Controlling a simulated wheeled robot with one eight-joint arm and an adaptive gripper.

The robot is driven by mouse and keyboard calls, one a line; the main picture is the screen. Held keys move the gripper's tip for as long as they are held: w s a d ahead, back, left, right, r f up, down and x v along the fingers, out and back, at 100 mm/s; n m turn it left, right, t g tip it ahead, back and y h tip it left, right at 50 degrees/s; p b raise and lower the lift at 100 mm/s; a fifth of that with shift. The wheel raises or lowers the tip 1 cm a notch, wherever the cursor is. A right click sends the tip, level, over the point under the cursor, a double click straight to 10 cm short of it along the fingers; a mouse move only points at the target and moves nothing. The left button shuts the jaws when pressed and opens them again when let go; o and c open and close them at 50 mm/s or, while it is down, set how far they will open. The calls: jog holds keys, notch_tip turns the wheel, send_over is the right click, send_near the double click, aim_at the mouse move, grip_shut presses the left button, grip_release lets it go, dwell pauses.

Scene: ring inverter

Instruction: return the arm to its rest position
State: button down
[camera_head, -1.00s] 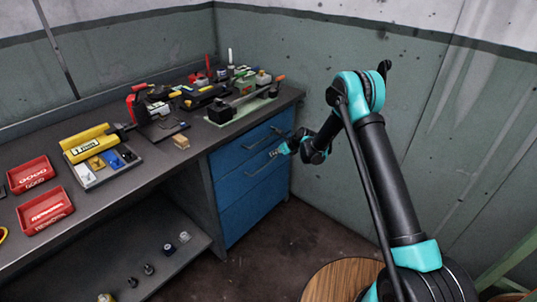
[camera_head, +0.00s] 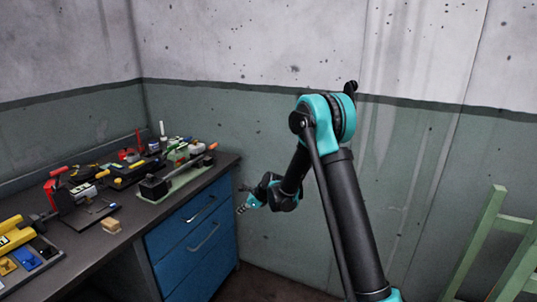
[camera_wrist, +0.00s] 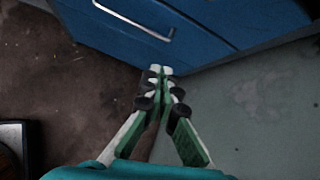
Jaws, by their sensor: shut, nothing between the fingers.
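My gripper (camera_head: 242,210) hangs in the air at the right side of the blue drawer cabinet, at about drawer height. In the wrist view my gripper (camera_wrist: 160,72) has its fingertips together with nothing between them. Behind the fingertips, in that view, are the blue drawer front (camera_wrist: 200,30) and the floor. My arm rises from the bottom of the head view, bends at a high elbow and comes down toward the cabinet. My base is out of the head view.
The workbench (camera_head: 130,222) at the left carries tools, a small wooden block (camera_head: 111,225) and a yellow case (camera_head: 14,236). The blue drawers (camera_head: 200,260) are closed. A green wooden frame (camera_head: 490,240) stands at the right. The wall runs behind my arm.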

jog(key=s+d+r+n+h, duration=0.2)
jog(key=s+d+r+n, duration=0.4)
jog(key=d, duration=0.4)
jog(key=s+d+r+n+h, duration=0.1)
jog(key=s+d+r+n, duration=0.2)
jog(key=s+d, duration=0.55)
jog(key=s+d+f+n+h, duration=0.1)
jog(key=s+d+n+h, duration=0.3)
jog(key=s+d+n, duration=0.6)
jog(key=s+d, duration=0.8)
jog(key=s, duration=0.3)
jog(key=shift+f+n, duration=0.3)
jog(key=shift+f, duration=0.1)
